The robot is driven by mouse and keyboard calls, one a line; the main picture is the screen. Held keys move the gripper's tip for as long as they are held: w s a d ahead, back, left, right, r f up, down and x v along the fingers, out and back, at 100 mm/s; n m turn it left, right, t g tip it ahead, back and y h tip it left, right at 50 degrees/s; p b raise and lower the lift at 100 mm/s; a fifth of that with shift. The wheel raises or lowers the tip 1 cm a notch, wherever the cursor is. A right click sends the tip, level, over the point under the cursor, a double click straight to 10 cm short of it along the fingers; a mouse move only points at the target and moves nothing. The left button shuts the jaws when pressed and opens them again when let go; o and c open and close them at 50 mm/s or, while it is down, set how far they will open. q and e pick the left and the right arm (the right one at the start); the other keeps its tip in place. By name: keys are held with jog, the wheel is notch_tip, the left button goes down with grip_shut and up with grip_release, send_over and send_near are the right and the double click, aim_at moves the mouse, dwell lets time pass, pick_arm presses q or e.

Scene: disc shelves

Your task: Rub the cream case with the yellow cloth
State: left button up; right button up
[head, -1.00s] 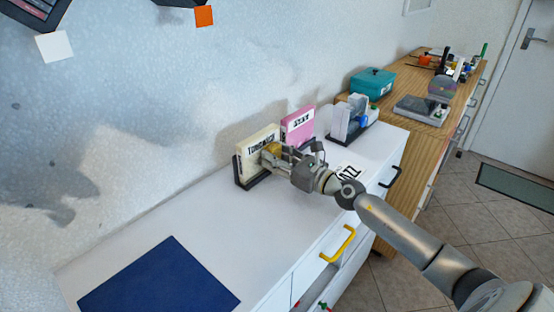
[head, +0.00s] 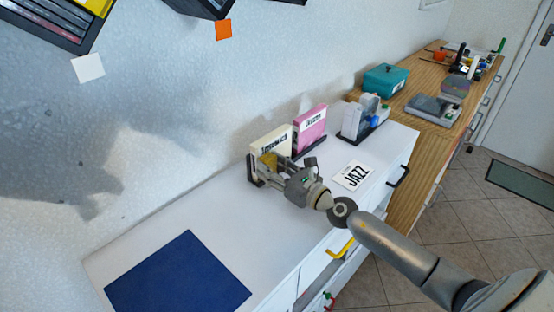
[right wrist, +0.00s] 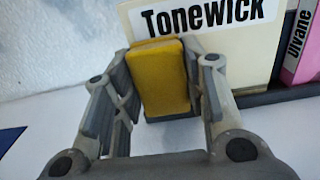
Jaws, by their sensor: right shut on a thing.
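The cream case (head: 271,143) stands upright in a dark holder on the white cabinet top. In the right wrist view the cream case (right wrist: 240,48) carries a white label reading "Tonewick". My right gripper (head: 272,166) is in front of the case, shut on the yellow cloth (right wrist: 160,78), which shows as a yellow folded pad between the fingers. In the head view the yellow cloth (head: 268,158) lies against or very close to the case's front face; I cannot tell if it touches. My left gripper is not in view.
A pink case (head: 310,128) stands just right of the cream case. A grey-white holder (head: 355,118), a "JAZZ" card (head: 353,175) and a blue mat (head: 178,278) are on the cabinet (head: 215,215). A teal box (head: 384,80) stands on the wooden counter farther back.

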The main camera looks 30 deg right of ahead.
jog(key=shift+f, duration=0.1)
jog(key=shift+s+d+f, duration=0.1)
jog(key=shift+s+d, duration=0.15)
jog(key=shift+s, duration=0.4)
jog(key=b+v, duration=0.1)
jog(key=v, duration=0.2)
jog(key=shift+s+d+b, duration=0.1)
jog(key=shift+s+b, duration=0.15)
jog(key=shift+b, duration=0.05)
jog(key=shift+s+d, duration=0.2)
jog(key=shift+s, duration=0.35)
jog(key=shift+s+d+b, duration=0.2)
jog(key=shift+s+b, duration=0.35)
jog(key=shift+b+v, duration=0.4)
jog(key=shift+v, duration=0.5)
